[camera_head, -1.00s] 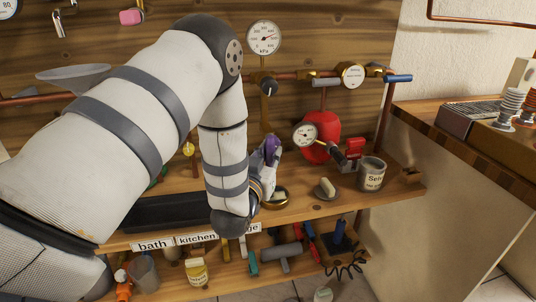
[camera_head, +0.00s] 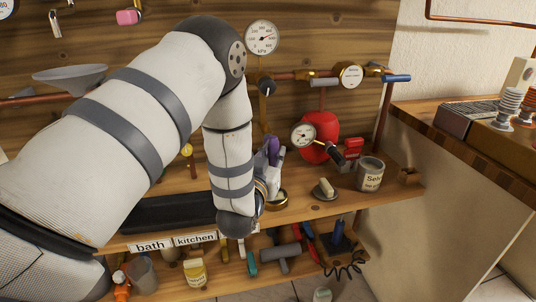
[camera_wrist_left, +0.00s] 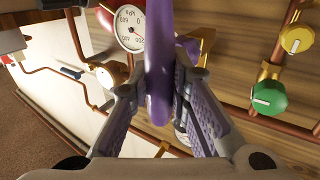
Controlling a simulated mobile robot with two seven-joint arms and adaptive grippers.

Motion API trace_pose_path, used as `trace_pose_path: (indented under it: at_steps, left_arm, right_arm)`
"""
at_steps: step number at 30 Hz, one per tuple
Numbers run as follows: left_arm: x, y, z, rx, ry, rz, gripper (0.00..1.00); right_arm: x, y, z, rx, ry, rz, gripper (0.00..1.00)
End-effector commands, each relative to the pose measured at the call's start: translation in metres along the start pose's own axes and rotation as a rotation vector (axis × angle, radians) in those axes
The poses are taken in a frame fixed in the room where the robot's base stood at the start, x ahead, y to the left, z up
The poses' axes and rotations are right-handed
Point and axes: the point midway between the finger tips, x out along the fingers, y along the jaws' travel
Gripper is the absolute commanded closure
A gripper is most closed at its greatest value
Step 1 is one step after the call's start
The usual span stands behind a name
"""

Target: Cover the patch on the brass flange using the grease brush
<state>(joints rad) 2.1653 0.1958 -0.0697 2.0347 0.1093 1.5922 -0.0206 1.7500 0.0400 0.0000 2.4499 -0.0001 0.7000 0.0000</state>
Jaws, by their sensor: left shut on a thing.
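My left gripper (camera_head: 271,160) is partly hidden behind my own forearm, above the shelf. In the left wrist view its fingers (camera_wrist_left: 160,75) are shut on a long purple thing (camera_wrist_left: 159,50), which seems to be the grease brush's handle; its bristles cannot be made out. A round brass piece (camera_head: 279,201), seemingly the brass flange, lies on the shelf just right of my left wrist. It is partly covered by the arm, and I cannot make out the patch on it. My right gripper is not in view.
The wooden shelf (camera_head: 300,212) carries a small dish with a cream block (camera_head: 326,190), a grey labelled can (camera_head: 370,175) and a red vessel (camera_head: 318,130). Gauges and copper pipes stand behind. A black tray (camera_head: 170,212) lies left. Tools fill the lower shelf.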

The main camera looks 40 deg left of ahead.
Motion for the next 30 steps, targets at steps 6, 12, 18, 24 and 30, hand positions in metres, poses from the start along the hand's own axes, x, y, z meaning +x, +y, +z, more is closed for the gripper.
trace_pose_path:
  at_steps: [6,12,18,24,30]
  left_arm:
    - [-0.005,-0.008,0.000,0.002,-0.002,0.000,1.00]
    - [-0.012,-0.020,-0.001,0.000,-0.002,0.000,1.00]
    - [-0.008,-0.012,0.000,0.000,-0.001,0.001,1.00]
    - [-0.006,-0.010,0.000,0.000,-0.002,0.001,1.00]
    - [-0.006,-0.009,-0.014,0.000,0.001,0.001,1.00]
  right_arm:
    - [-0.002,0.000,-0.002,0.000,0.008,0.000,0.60]
    - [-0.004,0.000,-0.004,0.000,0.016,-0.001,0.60]
    - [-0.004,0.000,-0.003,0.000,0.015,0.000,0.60]
    - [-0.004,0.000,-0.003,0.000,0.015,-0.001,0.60]
    - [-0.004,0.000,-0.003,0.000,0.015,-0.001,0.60]
